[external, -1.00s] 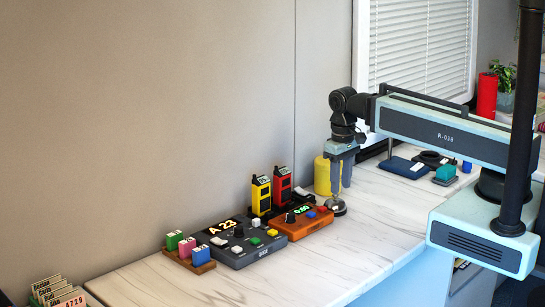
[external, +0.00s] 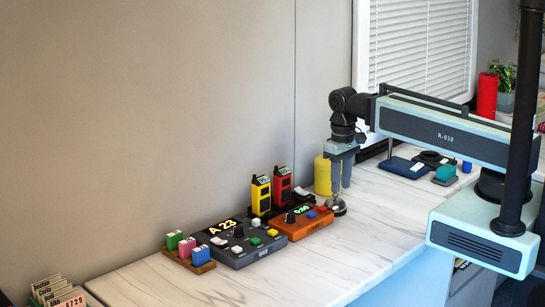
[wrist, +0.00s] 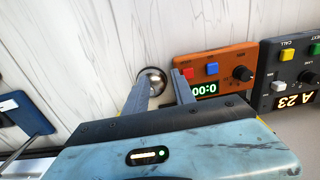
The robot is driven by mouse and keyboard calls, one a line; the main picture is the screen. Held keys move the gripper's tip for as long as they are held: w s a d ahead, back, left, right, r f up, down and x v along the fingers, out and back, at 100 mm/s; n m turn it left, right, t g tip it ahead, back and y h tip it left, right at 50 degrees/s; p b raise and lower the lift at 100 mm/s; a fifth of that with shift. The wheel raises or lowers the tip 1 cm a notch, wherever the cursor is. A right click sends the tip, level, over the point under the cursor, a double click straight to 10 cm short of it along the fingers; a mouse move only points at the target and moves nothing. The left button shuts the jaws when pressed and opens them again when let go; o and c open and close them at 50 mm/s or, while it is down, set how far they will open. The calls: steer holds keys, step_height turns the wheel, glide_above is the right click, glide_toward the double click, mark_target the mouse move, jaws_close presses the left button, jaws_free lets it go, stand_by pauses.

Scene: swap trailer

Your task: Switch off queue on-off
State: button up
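The queue console (external: 262,256) is a dark grey box near the wall, with a lit display (external: 222,227) reading "A 23", a dark knob (external: 238,232), and white, green and yellow buttons. A white switch (external: 219,241) sits at its left end. The console shows only partly at the right edge of the wrist view (wrist: 285,78). My gripper (external: 340,198) points down to the right of the console, above a small silver bell (external: 339,209). Its fingers are apart with nothing between them; the bell shows beyond them in the wrist view (wrist: 153,77).
An orange timer box (external: 303,229) reading 0:00 stands between my gripper and the console. Yellow (external: 261,195) and red (external: 282,187) handsets stand behind. Colored blocks (external: 188,249) are left of the console. A yellow cylinder (external: 322,176) is behind my gripper. The front counter is clear.

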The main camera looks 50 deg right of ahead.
steer(key=w+a, duration=0.1)
steer(key=w+a+r+n+p, duration=0.1)
steer(key=w+a+n, duration=0.1)
steer(key=a, duration=0.1)
steer(key=shift+r+p, duration=0.35)
jaws_close()
steer(key=w+a+r+n+y+p, duration=0.1)
steer(key=w+a+r+n+p, duration=0.2)
steer(key=a+n, duration=0.5)
steer(key=w+a+r+n+g+y+p, duration=0.1)
steer(key=w+a+r+n, duration=0.4)
steer(key=a, duration=1.7)
steer(key=n+y+p, duration=0.1)
steer(key=n+p, duration=0.1)
steer(key=n, duration=0.1)
steer(key=shift+a+p, duration=0.3)
steer(key=shift+p, duration=0.05)
steer(key=shift+f, duration=0.1)
